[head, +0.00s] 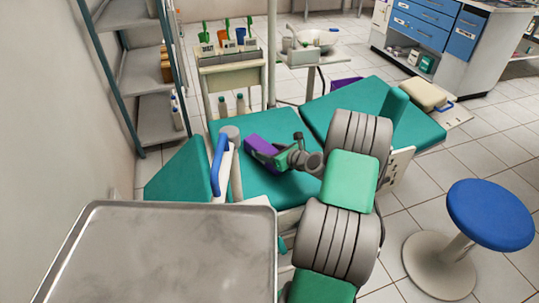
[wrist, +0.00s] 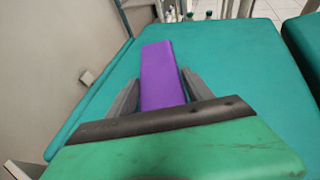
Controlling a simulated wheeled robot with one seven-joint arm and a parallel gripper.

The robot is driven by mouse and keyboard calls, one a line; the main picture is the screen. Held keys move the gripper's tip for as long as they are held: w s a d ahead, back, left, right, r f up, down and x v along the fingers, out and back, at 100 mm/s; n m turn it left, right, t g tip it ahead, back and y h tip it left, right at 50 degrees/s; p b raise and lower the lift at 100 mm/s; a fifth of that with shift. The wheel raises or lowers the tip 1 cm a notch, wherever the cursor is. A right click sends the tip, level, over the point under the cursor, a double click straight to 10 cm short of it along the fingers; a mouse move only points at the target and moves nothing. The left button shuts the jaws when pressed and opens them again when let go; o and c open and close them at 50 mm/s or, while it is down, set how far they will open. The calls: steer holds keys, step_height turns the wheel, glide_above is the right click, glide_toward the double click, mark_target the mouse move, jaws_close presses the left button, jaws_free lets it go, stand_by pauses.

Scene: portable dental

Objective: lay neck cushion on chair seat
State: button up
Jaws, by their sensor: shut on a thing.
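The neck cushion (head: 262,146) looks like a purple block, held between the fingers of my gripper (head: 272,154). In the wrist view the cushion (wrist: 163,85) runs lengthwise between both fingers of my gripper (wrist: 160,82). It is over the middle teal pad of the dental chair, which looks like the chair seat (head: 262,184). The same teal surface fills much of the wrist view (wrist: 235,60). I cannot tell whether the cushion touches the pad. My gripper hides its near end.
A metal tray (head: 170,255) stands close at the front left. A raised teal chair section (head: 360,97) lies right of the seat. A white-and-blue armrest (head: 220,165) stands at its left. A blue stool (head: 490,214) is at the right. Bare seat shows around the cushion.

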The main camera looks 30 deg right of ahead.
steer(key=shift+f, duration=0.15)
steer(key=o, duration=1.5)
steer(key=shift+c, duration=0.2)
steer(key=shift+s+r, duration=0.1)
steer(key=shift+r, duration=0.15)
steer(key=p+v, duration=0.3)
steer(key=v, duration=0.8)
steer(key=shift+s, duration=0.4)
